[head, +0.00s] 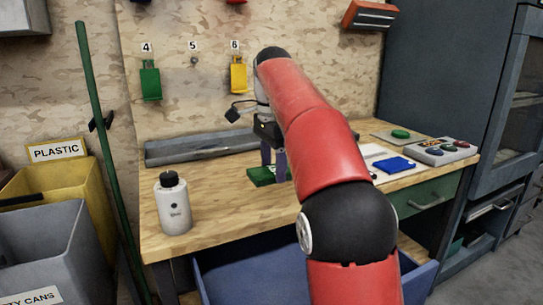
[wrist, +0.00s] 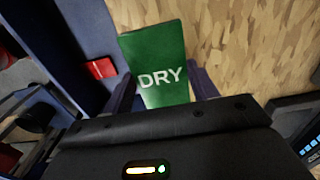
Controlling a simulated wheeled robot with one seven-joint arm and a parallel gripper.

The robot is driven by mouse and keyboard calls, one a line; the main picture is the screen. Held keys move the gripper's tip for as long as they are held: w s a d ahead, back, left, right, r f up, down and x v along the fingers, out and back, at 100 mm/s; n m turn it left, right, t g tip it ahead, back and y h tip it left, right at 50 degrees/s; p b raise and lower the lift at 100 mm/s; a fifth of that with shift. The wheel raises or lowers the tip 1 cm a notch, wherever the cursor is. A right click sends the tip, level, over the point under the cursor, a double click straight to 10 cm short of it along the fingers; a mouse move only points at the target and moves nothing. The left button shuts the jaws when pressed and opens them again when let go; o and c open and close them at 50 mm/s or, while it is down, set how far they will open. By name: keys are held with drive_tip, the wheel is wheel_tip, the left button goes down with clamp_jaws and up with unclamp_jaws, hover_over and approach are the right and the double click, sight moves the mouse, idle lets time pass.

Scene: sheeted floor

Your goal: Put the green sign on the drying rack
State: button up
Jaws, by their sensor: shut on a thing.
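The green sign (wrist: 157,50) reads "DRY" in white letters in the wrist view. My gripper (wrist: 163,88) is shut on it, with one dark finger at each side edge. I cannot pick out a drying rack for certain in either view.
A white bottle (head: 174,207) stands on the bench's (head: 220,215) front left. A long grey tray (head: 200,149) lies along the back. A blue cloth-like item (head: 394,164) and a button box (head: 441,151) are at right. An open blue drawer (head: 240,277) juts out below.

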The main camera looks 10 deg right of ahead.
sight(273, 202)
drive_tip(key=shift+f+b, duration=0.6)
drive_tip(key=shift+f, duration=2.15)
drive_tip(key=shift+f+b, duration=0.35)
drive_tip(key=shift+f, duration=0.25)
drive_tip(key=o, duration=1.1)
